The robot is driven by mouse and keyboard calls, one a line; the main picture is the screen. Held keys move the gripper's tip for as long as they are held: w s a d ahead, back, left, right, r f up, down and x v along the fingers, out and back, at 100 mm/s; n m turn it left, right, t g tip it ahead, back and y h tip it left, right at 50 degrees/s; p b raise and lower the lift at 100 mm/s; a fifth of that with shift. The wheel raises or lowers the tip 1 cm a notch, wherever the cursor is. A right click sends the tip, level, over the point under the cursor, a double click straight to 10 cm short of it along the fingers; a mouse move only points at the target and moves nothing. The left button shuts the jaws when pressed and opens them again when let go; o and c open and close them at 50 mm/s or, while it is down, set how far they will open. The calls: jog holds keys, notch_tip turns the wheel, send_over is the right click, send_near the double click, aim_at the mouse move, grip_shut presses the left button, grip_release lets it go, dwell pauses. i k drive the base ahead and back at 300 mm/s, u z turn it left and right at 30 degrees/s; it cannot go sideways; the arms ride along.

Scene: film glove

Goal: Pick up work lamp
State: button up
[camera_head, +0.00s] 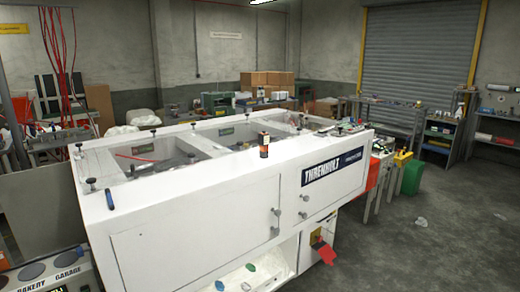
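My gripper is not in view.
The machine's top has clear panels framed in white, with several black knobs. Its front has doors with handles, and a red item (324,251) hangs below. A green bin (412,177) and cluttered benches stand beyond. Grey floor (430,245) is mostly free at the right.

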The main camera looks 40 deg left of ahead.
aim_at(263, 139)
jog(key=u, duration=2.1)
jog(key=i, duration=0.95)
jog(key=z, duration=0.05)
